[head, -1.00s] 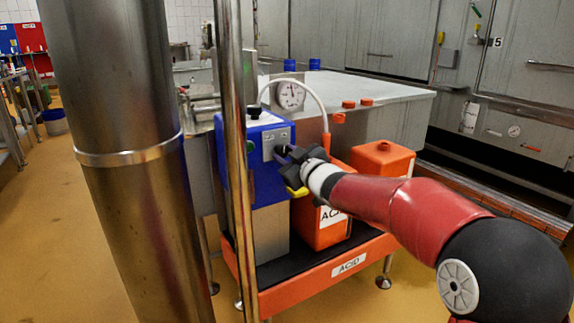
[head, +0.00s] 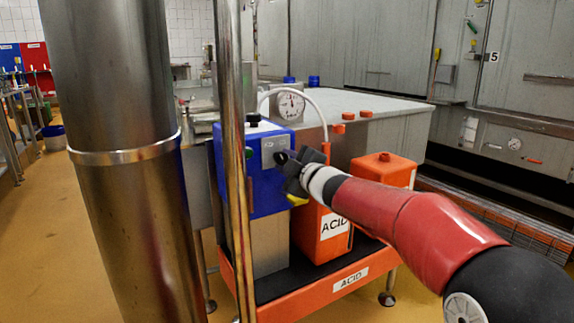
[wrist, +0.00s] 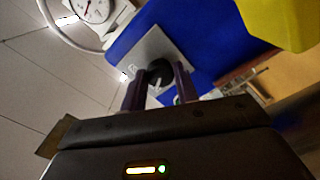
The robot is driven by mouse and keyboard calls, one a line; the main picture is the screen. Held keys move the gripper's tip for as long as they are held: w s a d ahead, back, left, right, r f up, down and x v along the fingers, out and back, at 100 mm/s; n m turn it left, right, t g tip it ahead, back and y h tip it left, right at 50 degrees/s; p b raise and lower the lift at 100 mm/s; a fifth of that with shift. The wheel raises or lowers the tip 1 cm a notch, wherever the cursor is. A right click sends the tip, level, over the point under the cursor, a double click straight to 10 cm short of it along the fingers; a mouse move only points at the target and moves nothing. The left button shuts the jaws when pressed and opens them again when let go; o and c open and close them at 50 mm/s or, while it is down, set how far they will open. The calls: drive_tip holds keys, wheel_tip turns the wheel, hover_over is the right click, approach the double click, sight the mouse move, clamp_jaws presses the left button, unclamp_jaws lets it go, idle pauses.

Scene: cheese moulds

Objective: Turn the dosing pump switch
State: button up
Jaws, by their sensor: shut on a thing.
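The dosing pump is a blue box (head: 262,185) on a steel stand, with a grey switch plate (head: 274,147) on its front. In the wrist view the grey plate (wrist: 150,52) carries a round black switch knob (wrist: 159,72) with a pale mark. My gripper (head: 286,158) is at the right part of the plate in the head view. In the wrist view my gripper (wrist: 159,92) has its two dark fingers on either side of the knob, shut on it. In the head view the gripper hides most of the knob.
Orange acid containers (head: 316,248) stand right of the pump on an orange tray (head: 330,292) labelled ACID. A gauge (head: 290,105) and a white hose (head: 312,100) are above. A steel pole (head: 233,200) and a thick steel column (head: 125,220) stand to the left.

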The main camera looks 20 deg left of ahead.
idle(0.3)
drive_tip(key=o, duration=1)
drive_tip(key=shift+b+v, duration=0.3)
drive_tip(key=shift+v, duration=3.65)
idle(2.5)
